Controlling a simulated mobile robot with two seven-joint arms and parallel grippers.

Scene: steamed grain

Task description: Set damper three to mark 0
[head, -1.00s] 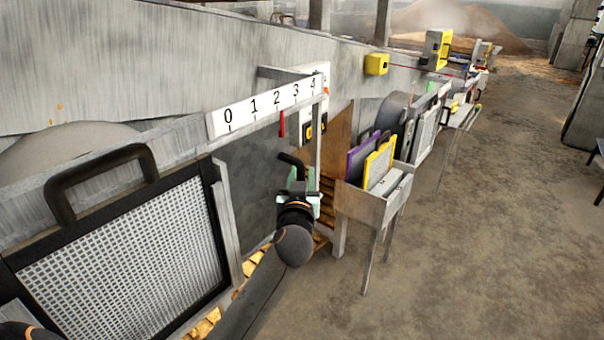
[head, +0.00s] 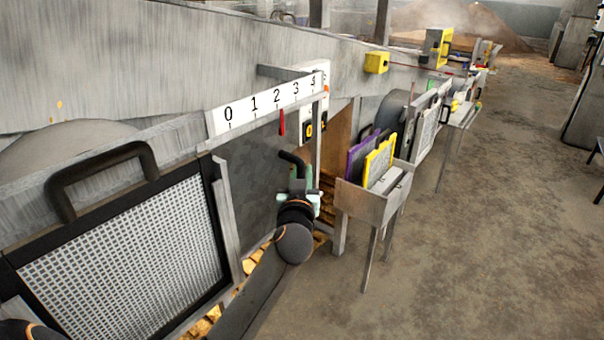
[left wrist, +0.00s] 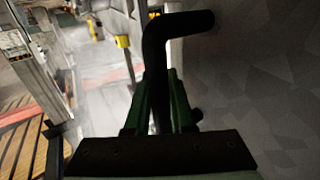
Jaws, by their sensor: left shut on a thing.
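The damper is a grey plate (head: 255,170) with a bent black handle (head: 292,158) at its right edge. A white scale (head: 215,122) above it reads 0 to 4 from left to right. A red pointer (head: 282,122) hangs under the scale at about mark 2. My left gripper (head: 298,186) is at the handle. In the left wrist view its green fingers (left wrist: 160,108) are shut around the stem of the black handle (left wrist: 180,24), whose top bends right. The fingers partly hide the lower stem. My right gripper is not in view.
A black-framed mesh screen (head: 120,260) stands at the left, close to the plate. A grey rack (head: 365,203) with a yellow-framed and a purple-framed screen stands to the right of my gripper. The concrete floor (head: 480,240) at the right is clear.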

